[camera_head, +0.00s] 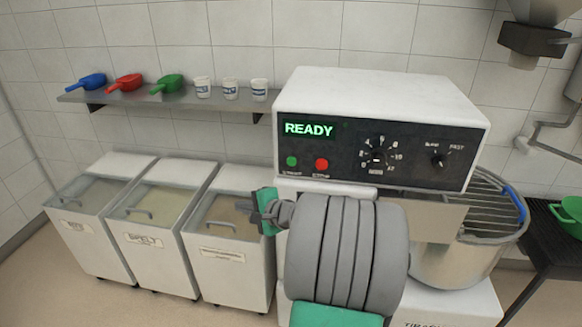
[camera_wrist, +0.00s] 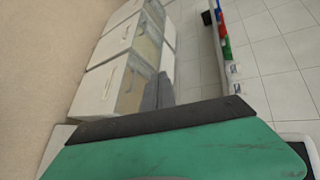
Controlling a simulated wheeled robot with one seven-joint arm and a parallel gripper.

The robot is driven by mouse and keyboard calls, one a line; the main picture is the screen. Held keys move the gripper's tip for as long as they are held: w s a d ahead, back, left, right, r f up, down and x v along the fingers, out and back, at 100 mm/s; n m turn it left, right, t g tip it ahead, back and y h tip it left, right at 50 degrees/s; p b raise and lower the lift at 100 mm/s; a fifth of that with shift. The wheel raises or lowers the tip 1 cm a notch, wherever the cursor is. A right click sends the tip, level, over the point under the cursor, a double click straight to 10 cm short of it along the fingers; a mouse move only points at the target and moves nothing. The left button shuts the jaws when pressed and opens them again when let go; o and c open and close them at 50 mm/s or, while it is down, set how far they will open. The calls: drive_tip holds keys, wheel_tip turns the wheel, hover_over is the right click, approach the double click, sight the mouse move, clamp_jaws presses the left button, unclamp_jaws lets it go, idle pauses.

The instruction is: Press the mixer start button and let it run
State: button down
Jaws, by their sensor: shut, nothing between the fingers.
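The mixer's white head (camera_head: 385,95) has a dark front panel with a lit green READY display (camera_head: 308,129). Below the display sit a green start button (camera_head: 291,161) and a red button (camera_head: 321,164). A numbered dial (camera_head: 376,158) and a speed knob (camera_head: 438,158) are to their right. The mixer's steel bowl (camera_head: 455,262) is under a wire guard. My gripper (camera_head: 262,212) is below and left of the green button, apart from the panel, pointing left. It is shut and empty. The wrist view shows its green and black body close up; the buttons are not visible there.
Flour bins stand left of the mixer, the nearest (camera_head: 228,255) close beside my gripper. A wall shelf (camera_head: 180,103) above them holds blue, red and green scoops and white cups. A dark table with a green bowl (camera_head: 570,217) stands right. Floor shows in front of the bins.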

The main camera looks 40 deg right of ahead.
sight(292, 162)
drive_tip(key=s+d+r+m+t+h, duration=0.2)
drive_tip(key=d+m, duration=0.6)
drive_tip(key=d, duration=0.4)
drive_tip(key=shift+s+r+m+t+h, duration=0.2)
drive_tip(key=shift+s+m+t+h, duration=0.2)
drive_tip(key=shift+s+t+h, duration=0.65)
drive_tip(key=w+d, duration=0.1)
drive_tip(key=d, duration=0.1)
drive_tip(key=w+d+b, duration=0.1)
drive_tip(key=w+d, duration=0.3)
drive_tip(key=shift+w+d+b, duration=0.1)
drive_tip(key=shift+d+b, duration=0.25)
drive_tip(key=shift+d, duration=0.05)
drive_tip(key=shift+w+d, duration=0.25)
drive_tip(key=shift+d, duration=0.05)
